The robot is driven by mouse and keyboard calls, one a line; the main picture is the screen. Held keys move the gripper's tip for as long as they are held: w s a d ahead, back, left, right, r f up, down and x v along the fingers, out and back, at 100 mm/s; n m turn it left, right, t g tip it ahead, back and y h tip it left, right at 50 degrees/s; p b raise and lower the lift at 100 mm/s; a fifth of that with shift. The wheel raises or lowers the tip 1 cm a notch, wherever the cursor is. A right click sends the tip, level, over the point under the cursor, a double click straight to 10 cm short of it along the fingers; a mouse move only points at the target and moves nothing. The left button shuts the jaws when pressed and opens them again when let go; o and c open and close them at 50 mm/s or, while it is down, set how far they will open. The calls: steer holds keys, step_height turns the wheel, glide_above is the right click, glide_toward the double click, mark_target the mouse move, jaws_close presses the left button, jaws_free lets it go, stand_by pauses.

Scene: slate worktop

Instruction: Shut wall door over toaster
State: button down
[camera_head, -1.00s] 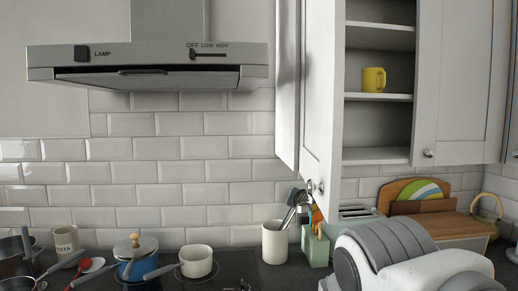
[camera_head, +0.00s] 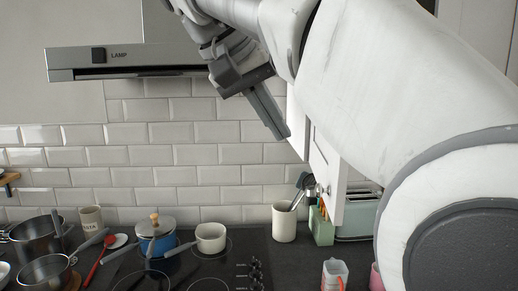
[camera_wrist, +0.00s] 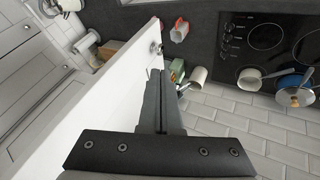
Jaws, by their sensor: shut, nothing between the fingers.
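The white wall door (camera_head: 328,160) stands open, swung out from the cabinet above the toaster (camera_head: 358,203). My arm covers most of the door in the head view. In the wrist view, the door (camera_wrist: 105,90) runs diagonally across the left half, with its round knob (camera_wrist: 157,47) near the far end. My gripper (camera_head: 283,134) is left of the door, on its knob side, with fingers shut and empty. In the wrist view the gripper (camera_wrist: 160,74) lies close beside the door face. I cannot tell whether it touches. The cabinet's inside is hidden in the head view.
The range hood (camera_head: 110,60) is left of my gripper. Below stand a utensil crock (camera_head: 284,224), a green box (camera_head: 321,228), a white pot (camera_head: 211,237) and a blue pot (camera_head: 156,240) by the black cooktop. The tiled wall between hood and counter is clear.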

steer(key=b, duration=0.2)
glide_toward(334, 181)
step_height(334, 181, down, 4)
steer(key=w+a, duration=0.2)
steer(key=shift+s+d+r, duration=0.1)
steer(key=shift+d, duration=0.95)
steer(key=shift+s+d+r, duration=0.1)
steer(key=shift+d, duration=0.95)
